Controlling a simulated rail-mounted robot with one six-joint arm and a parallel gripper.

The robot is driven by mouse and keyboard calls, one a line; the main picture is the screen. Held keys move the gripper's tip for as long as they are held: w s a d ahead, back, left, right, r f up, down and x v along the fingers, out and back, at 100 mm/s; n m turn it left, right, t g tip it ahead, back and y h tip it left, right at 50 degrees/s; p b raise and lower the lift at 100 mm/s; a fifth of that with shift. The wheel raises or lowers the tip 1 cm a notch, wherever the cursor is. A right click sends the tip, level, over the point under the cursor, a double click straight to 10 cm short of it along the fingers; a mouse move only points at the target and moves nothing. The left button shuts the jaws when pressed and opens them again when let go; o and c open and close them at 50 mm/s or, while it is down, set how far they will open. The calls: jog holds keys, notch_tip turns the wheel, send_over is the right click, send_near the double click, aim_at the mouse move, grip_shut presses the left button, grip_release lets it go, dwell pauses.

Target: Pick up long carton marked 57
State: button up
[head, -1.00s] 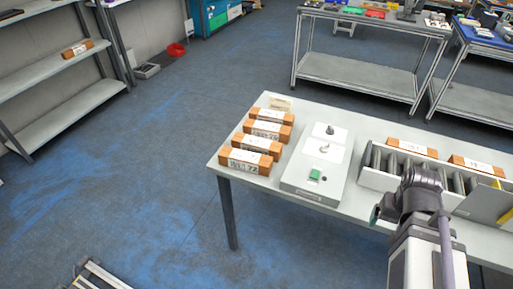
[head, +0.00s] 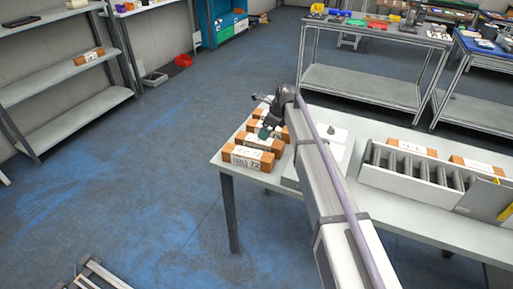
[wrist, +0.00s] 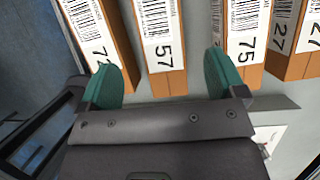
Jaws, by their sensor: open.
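The long carton marked 57 (wrist: 160,50) is orange-brown with a white barcode label. In the wrist view it lies between my gripper's two green fingers, with a gap on each side. My gripper (wrist: 165,78) is open and empty. In the head view my gripper (head: 266,130) is over the row of cartons at the table's left end. The second carton from the front (head: 260,144) there seems to be the 57 one, partly hidden by my gripper.
A carton that seems marked 72 (wrist: 105,45) lies left of it and one marked 75 (wrist: 242,45) right, both close to the fingers. A carton marked 27 (wrist: 288,40) lies further right. A white rack (head: 405,180) stands on the table (head: 228,173) at right.

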aim_at(259, 143)
jog(key=b+x, duration=0.3)
jog(key=x, duration=0.1)
jog(key=shift+f, duration=0.35)
jog(key=shift+a+f, duration=0.1)
jog(key=shift+f, duration=0.05)
jog(key=b+x, duration=0.5)
jog(key=shift+f, duration=0.1)
jog(key=shift+r, duration=0.25)
jog(key=c, duration=1.3)
